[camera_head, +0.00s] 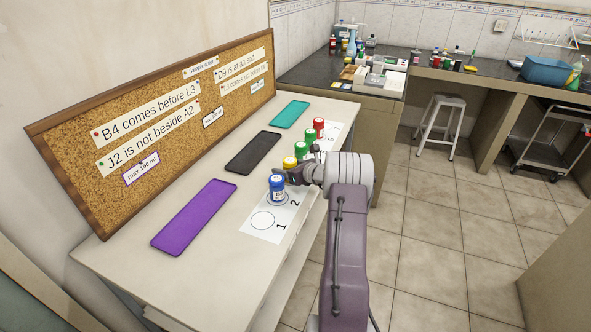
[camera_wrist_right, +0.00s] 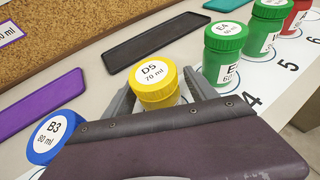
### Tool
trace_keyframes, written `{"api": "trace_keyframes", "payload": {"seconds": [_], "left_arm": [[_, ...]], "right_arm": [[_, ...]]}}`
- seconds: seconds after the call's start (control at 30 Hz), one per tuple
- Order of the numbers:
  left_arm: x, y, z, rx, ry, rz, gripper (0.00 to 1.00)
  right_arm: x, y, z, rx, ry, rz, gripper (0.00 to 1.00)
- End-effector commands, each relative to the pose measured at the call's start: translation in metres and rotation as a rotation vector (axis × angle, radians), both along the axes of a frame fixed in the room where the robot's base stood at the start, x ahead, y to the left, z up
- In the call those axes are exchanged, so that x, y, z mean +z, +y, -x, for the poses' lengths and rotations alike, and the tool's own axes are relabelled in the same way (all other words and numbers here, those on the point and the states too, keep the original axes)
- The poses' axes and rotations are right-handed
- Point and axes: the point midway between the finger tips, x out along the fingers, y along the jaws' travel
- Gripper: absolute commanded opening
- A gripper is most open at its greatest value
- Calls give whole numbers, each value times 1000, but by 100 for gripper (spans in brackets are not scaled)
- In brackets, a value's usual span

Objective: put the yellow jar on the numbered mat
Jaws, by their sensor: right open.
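The yellow jar (camera_head: 289,162), labelled D5 70 ml, stands upright in the row on the white numbered mat (camera_head: 261,234), between the blue jar and the green jars. In the wrist view the yellow jar (camera_wrist_right: 154,82) is between the two fingers of my right gripper (camera_wrist_right: 158,92), which is open around it. Its lower part is hidden by the gripper body. In the head view my right gripper (camera_head: 298,174) reaches in from the right and partly covers the jar. The number beneath the jar is hidden. My left gripper is not in view.
The blue jar B3 (camera_head: 277,188) stands close on the near side, at number 2. Green jars (camera_head: 301,151) and a red jar (camera_head: 319,126) stand beyond. Circle 1 is empty. Purple (camera_head: 194,217), black (camera_head: 253,151) and teal (camera_head: 289,114) trays lie empty before the corkboard (camera_head: 150,125).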

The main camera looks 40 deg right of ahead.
Motion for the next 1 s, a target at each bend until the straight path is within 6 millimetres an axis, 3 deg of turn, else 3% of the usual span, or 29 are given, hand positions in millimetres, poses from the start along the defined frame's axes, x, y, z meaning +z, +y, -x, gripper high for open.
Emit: {"api": "trace_keyframes", "payload": {"seconds": [0.3,0.5,1.0], "left_arm": [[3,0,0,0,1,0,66],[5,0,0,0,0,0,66],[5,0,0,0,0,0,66]], "right_arm": [[29,-1,67,-4,0,2,66],[40,-1,95,-1,-1,2,66],[41,0,101,0,0,1,66]]}}
